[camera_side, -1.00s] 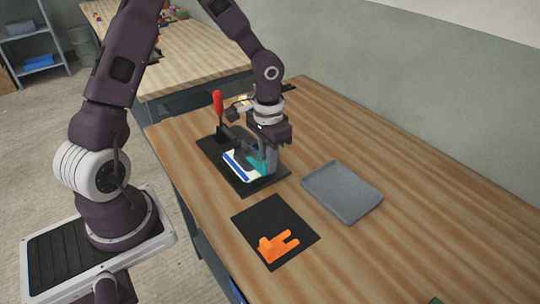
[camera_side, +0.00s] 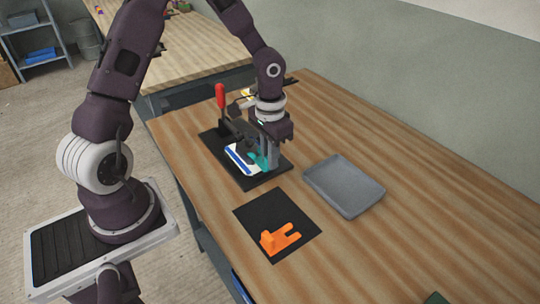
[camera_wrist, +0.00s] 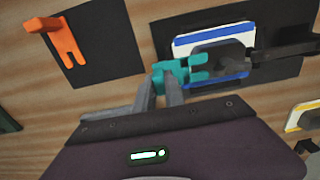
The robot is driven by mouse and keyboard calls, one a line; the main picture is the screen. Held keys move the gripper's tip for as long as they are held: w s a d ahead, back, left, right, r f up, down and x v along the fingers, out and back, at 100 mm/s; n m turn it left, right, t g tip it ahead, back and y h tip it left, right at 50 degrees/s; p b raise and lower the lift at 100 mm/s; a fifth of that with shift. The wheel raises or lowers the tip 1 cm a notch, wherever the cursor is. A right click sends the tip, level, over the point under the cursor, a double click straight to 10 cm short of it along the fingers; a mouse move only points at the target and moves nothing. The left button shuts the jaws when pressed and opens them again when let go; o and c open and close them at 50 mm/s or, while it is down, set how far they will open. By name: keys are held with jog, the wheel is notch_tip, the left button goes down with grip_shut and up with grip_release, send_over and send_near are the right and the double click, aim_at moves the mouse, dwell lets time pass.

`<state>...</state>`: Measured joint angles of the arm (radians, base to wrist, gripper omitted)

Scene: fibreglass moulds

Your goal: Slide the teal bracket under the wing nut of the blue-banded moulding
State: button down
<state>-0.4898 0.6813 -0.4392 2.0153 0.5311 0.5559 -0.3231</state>
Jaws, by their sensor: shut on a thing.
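My gripper (camera_wrist: 162,85) is shut on the teal bracket (camera_wrist: 178,73). The bracket's two prongs point right in the wrist view and overlap the near edge of the blue-banded moulding (camera_wrist: 185,42). The bracket also shows in the side view (camera_side: 261,161), at the right side of the white moulding (camera_side: 236,158). A dark clamp arm (camera_wrist: 280,54) reaches over the moulding to a dark piece between the prongs and the moulding's middle. I cannot make out the wing nut clearly, nor tell whether the prongs touch the moulding.
The moulding sits on a black base plate (camera_side: 250,184) with a red-handled clamp (camera_side: 220,95). An orange bracket (camera_side: 282,238) lies on a black mat (camera_side: 258,208). A grey tray (camera_side: 345,186) stands to the right. A yellow-banded moulding (camera_wrist: 302,117) is near.

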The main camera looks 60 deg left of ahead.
aim_at(260, 156)
jog(key=shift+a, duration=0.2)
jog(key=shift+a, duration=0.6)
jog(key=shift+a+f, duration=0.1)
jog(key=shift+a, duration=1.45)
dwell(0.6)
jog(key=c, duration=1.3)
grip_release()
jog(key=shift+c, duration=0.2)
